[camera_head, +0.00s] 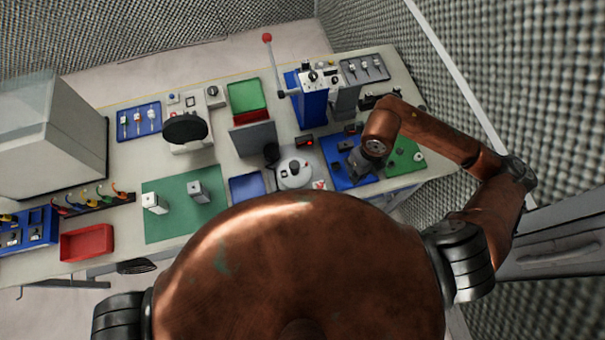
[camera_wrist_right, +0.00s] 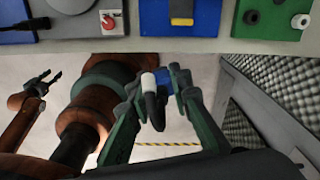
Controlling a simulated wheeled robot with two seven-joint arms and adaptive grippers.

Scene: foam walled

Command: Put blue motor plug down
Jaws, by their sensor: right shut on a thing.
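My right gripper (camera_head: 360,166) is over the blue board near the table's front right in the head view. In the right wrist view its fingers (camera_wrist_right: 163,84) are shut on the blue motor plug (camera_wrist_right: 164,80), which has a white end and a dark part beside it. In this view the held plug shows below the table edge, against the floor. In the head view the plug cannot be made out under the arm. My left gripper (camera_wrist_right: 46,86) shows small at the left of the right wrist view, with its fingers apart and empty.
The blue board (camera_head: 342,178) and a green board (camera_head: 406,153) with round knobs lie at the table's right end. A grey round device (camera_head: 295,172) with a red switch stands left of them. A blue press (camera_head: 310,108) stands behind. A foam wall is close on the right.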

